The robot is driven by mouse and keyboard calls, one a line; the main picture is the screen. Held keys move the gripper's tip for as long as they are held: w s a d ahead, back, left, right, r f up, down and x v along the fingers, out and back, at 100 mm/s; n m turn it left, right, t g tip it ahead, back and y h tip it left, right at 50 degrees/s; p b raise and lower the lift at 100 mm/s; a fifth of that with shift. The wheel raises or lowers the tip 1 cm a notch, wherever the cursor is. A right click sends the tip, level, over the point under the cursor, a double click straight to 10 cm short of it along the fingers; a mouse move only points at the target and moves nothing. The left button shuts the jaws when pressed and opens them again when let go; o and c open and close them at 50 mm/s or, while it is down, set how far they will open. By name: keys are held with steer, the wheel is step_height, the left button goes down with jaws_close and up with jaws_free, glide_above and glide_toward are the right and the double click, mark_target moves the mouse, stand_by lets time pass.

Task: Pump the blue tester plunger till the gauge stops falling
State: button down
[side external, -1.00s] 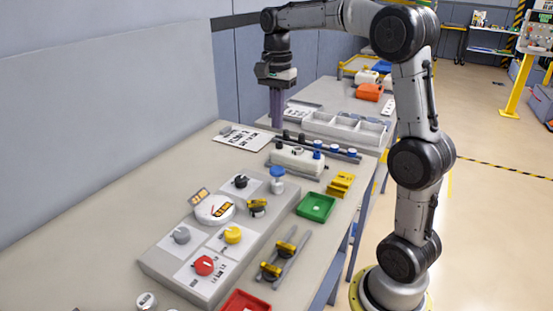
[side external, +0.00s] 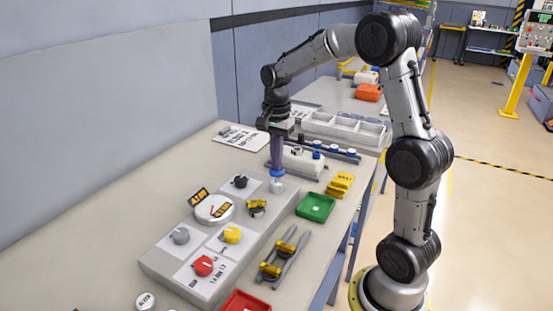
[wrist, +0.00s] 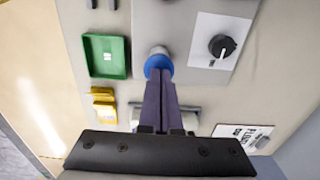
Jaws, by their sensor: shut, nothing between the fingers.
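The blue tester plunger (side external: 277,173) tops a short white body (side external: 277,186) at the far right corner of the grey panel. Its blue cap also shows in the wrist view (wrist: 153,66). My gripper (side external: 277,167) points straight down with its purple fingers shut and empty. The fingertips (wrist: 158,76) are at the top of the blue cap, touching it or very nearly so; they partly hide it.
The panel (side external: 163,267) also carries black (side external: 241,181), grey (side external: 181,236), yellow (side external: 232,235) and red (side external: 204,265) knobs. A green tray (side external: 316,206) and yellow blocks (side external: 341,184) lie to the right. A white part (side external: 303,162) on a rail stands close behind the plunger.

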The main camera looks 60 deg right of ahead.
steer(key=shift+f, duration=0.1)
steer(key=shift+f, duration=1.4)
step_height(320, 180, up, 15)
steer(key=shift+f, duration=0.2)
stand_by(1.5)
